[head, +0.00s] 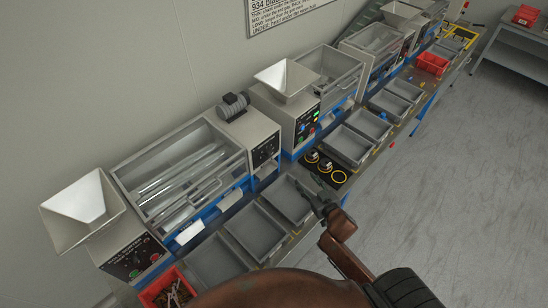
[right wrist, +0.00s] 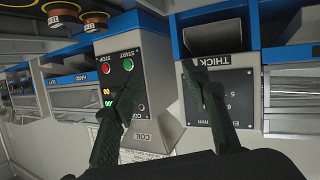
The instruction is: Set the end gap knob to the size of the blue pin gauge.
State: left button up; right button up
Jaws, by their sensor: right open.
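My right gripper (head: 318,194) is open and empty, in front of the machine row and above the near edge of the grey trays. In the right wrist view its two dark green fingers stand wide apart (right wrist: 160,78). Beyond them is a dark dial panel (right wrist: 232,98) with printed text and numbers. A finger covers part of this panel, and I cannot make out the end gap knob. In the head view a small dark panel (head: 265,151) shows on a machine front. I cannot identify the blue pin gauge for certain. My left gripper is not in view.
Grey trays (head: 258,232) line the bench. A small blue piece (head: 383,116) lies at one tray. Red bins (head: 432,63) stand farther along. The floor at right is clear.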

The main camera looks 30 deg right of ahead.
aim_at(271, 155)
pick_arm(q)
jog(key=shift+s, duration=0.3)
pick_arm(e)
jog(key=w+a+r+n+y, duration=0.1)
jog(key=w+a+r+y, duration=0.1)
jog(key=w, duration=0.2)
jog(key=w+a+r+n+t+y, duration=0.1)
jog(key=w+a+r+n+y, duration=0.1)
jog(key=w+a+y, duration=0.1)
jog(key=w+a+r+n+t+y, duration=0.1)
jog(key=w+a+r+y, duration=0.1)
jog(key=w, duration=0.3)
jog(key=shift+w+a+n+y, duration=0.35)
jog(key=shift+a+n+y, duration=0.05)
jog(key=shift+a, duration=0.35)
jog(key=shift+r, duration=0.1)
jog(key=shift+c, duration=0.3)
grip_shut()
